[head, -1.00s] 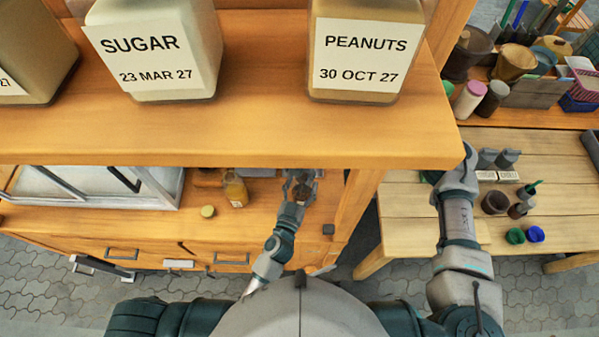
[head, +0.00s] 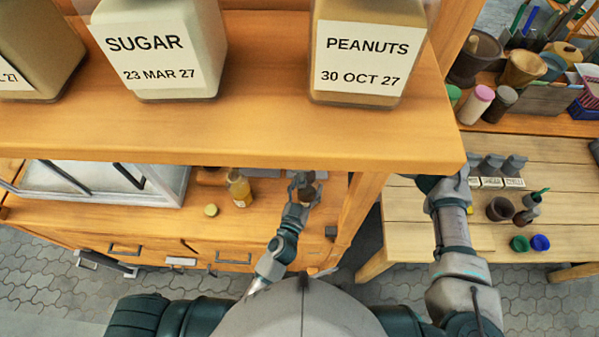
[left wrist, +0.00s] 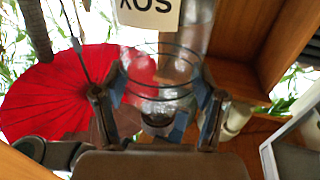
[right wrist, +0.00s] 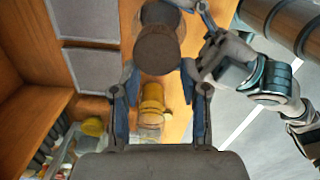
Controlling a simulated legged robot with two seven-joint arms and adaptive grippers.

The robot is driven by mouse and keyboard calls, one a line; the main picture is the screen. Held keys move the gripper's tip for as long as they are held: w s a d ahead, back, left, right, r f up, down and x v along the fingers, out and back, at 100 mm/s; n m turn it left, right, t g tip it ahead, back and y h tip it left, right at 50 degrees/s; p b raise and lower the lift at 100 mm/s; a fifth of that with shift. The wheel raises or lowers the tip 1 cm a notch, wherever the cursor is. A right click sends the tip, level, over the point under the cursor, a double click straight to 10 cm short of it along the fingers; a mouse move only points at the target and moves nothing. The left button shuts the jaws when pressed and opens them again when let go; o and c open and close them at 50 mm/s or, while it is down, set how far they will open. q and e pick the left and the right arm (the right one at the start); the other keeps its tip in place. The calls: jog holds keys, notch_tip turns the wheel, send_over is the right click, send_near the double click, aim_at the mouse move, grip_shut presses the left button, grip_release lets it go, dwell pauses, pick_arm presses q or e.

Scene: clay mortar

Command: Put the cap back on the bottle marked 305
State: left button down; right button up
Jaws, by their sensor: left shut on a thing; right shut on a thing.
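My left gripper (head: 303,186) reaches below the shelf, at a small brown thing. In the left wrist view its fingers (left wrist: 160,85) are on both sides of a clear ringed vessel (left wrist: 160,62); an upside-down label above seems to read SOY. A dark round piece (left wrist: 158,118) is below it. In the right wrist view my right gripper (right wrist: 160,78) has its fingertips at the edges of a brown round piece (right wrist: 158,48). Shelf and arm hide my right gripper in the head view. An orange bottle (head: 240,190) stands on the bench, its mark unreadable. I cannot read 305 anywhere.
A small yellow round lid (head: 211,210) lies left of the orange bottle. The shelf (head: 270,140) with large SUGAR (head: 160,45) and PEANUTS (head: 368,50) jars overhangs the bench. A glass-fronted case (head: 110,185) stands at left. A second table (head: 420,235) is at right.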

jog(key=shift+o, duration=0.4)
jog(key=shift+d+f+m, duration=0.1)
jog(key=shift+d+m, duration=0.15)
jog(key=shift+m, duration=0.15)
jog(key=shift+s, duration=0.1)
jog(key=o, duration=0.5)
jog(key=shift+a, duration=0.1)
jog(key=shift+o, duration=1)
jog(key=shift+a, duration=0.25)
